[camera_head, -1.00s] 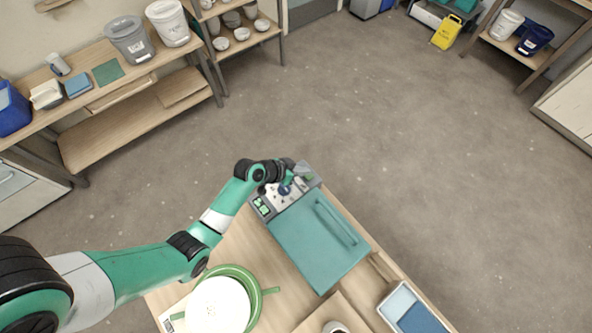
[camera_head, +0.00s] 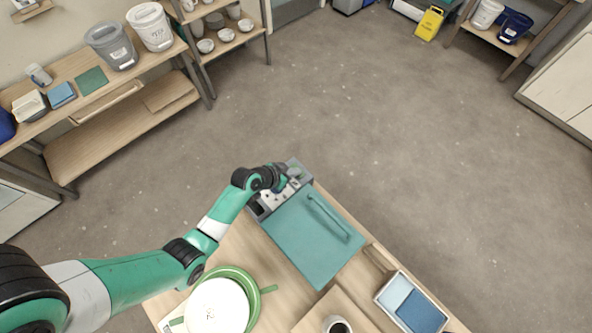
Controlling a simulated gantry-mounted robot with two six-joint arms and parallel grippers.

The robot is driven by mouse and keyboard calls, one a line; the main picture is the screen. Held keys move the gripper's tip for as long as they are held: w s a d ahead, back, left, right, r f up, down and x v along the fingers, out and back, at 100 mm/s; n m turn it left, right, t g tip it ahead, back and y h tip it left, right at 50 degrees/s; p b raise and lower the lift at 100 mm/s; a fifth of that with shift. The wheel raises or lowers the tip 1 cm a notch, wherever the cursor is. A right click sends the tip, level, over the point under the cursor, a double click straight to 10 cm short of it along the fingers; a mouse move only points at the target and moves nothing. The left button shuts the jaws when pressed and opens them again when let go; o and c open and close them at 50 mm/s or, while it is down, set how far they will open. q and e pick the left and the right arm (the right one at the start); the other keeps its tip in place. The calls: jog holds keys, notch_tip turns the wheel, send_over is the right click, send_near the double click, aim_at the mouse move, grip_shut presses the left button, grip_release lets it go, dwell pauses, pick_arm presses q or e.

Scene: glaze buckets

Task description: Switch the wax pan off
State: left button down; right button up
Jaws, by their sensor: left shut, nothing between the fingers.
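The wax pan appears to be the teal box (camera_head: 312,240) with a bar handle on its lid, on the wooden table. Its grey control panel (camera_head: 296,172) runs along the far-left edge, with a light face carrying knobs or buttons. A small display (camera_head: 257,208) at the panel's left end is dark. My left gripper (camera_head: 282,184) is shut and empty, right over the panel. It hides part of the controls, and I cannot tell whether it touches them. My right gripper is not in view.
A green round pot (camera_head: 246,276) with a white top stands on the table below my left arm. A blue-and-white tray (camera_head: 413,305) and a dark-filled cup (camera_head: 337,325) are at the near right. Shelves with buckets stand at the back. The floor beyond the table is clear.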

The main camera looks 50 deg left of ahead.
pick_arm(q)
jog(key=shift+a+f, duration=0.1)
jog(key=shift+a+r, duration=0.2)
jog(key=shift+a, duration=0.45)
jog(key=shift+r, duration=0.1)
jog(key=shift+r+p, duration=0.3)
jog(key=r+p, duration=0.2)
jog(key=r, duration=0.1)
jog(key=r+p, duration=0.1)
jog(key=p, duration=0.1)
jog(key=shift+s+a+r, duration=0.25)
jog(key=shift+s+a, duration=0.05)
jog(key=shift+a, duration=0.05)
jog(key=p+v, duration=0.6)
jog(key=v, duration=0.2)
jog(key=shift+s+a+p, duration=0.3)
jog(key=shift+s, duration=0.2)
